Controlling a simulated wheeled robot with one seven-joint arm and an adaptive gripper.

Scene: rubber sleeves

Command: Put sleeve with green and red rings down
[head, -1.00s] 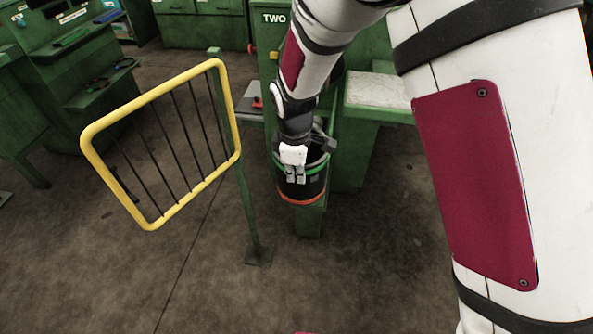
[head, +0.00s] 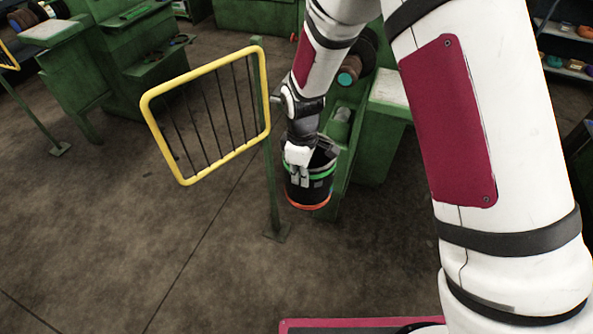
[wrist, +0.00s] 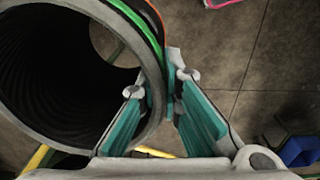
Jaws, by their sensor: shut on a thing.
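The sleeve (head: 308,196) is a black hollow cylinder with a green ring near its top and an orange-red ring at its lower end. It hangs roughly upright below my gripper (head: 299,178) in the head view, clear of the floor. In the wrist view the sleeve (wrist: 88,128) fills the upper left, with its ribbed dark inside and open mouth visible. The teal-padded fingers of my gripper (wrist: 160,88) are shut on the sleeve's wall, one finger inside and one outside. My arm hides part of the sleeve's top in the head view.
A yellow-framed rack with black bars (head: 209,114) stands on a green post just left of the sleeve. A green machine with a pale top (head: 391,88) and a brown roll with a teal core (head: 347,77) are behind it. Open floor (head: 190,235) lies in front and left.

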